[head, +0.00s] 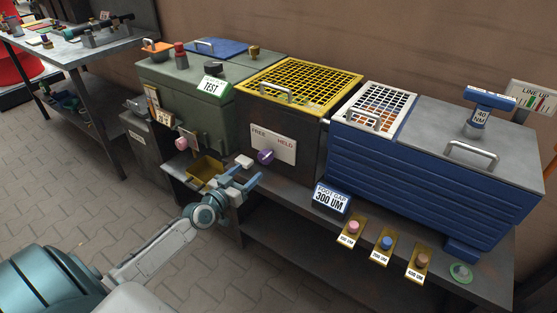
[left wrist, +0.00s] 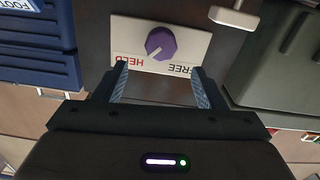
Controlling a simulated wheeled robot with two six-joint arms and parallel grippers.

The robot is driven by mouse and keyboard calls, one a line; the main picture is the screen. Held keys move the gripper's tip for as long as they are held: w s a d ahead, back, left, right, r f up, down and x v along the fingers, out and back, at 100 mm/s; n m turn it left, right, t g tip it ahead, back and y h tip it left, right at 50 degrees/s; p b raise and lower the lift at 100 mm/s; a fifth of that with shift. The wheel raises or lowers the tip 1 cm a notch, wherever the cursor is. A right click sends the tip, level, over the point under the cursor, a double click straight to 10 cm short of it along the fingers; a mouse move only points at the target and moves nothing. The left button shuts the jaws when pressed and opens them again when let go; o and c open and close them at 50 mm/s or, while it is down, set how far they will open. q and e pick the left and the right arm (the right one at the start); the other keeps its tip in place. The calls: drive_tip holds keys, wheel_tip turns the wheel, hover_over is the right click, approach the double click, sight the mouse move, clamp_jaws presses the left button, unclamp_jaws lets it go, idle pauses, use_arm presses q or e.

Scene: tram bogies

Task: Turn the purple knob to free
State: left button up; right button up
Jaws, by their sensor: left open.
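The purple knob (head: 266,157) sits on a white plate (head: 286,147) marked FREE and HELD, on the front of the dark box with the yellow grille. In the left wrist view the picture is upside down; the knob (left wrist: 161,43) shows between the fingers, beyond their tips. A pale mark on it points toward the red word HELD. My left gripper (head: 242,180) is open and empty, in front of and a little below the knob, apart from it. My right gripper is not in view.
A pale handle (head: 244,161) juts out just left of the knob. A yellow tray (head: 205,170) and a pink knob (head: 181,143) are further left. A blue foot gap sign (head: 331,198) and several labelled knobs line the bench edge at right.

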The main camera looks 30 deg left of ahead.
sight(263, 159)
use_arm(q)
drive_tip(key=w, duration=0.3)
drive_tip(key=w+b, duration=0.1)
drive_tip(key=w, duration=0.6)
drive_tip(key=shift+d+f, duration=0.1)
drive_tip(key=shift+d, duration=0.25)
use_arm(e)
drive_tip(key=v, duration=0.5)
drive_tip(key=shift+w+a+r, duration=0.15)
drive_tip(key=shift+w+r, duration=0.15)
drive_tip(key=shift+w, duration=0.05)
use_arm(q)
drive_tip(key=c, duration=1)
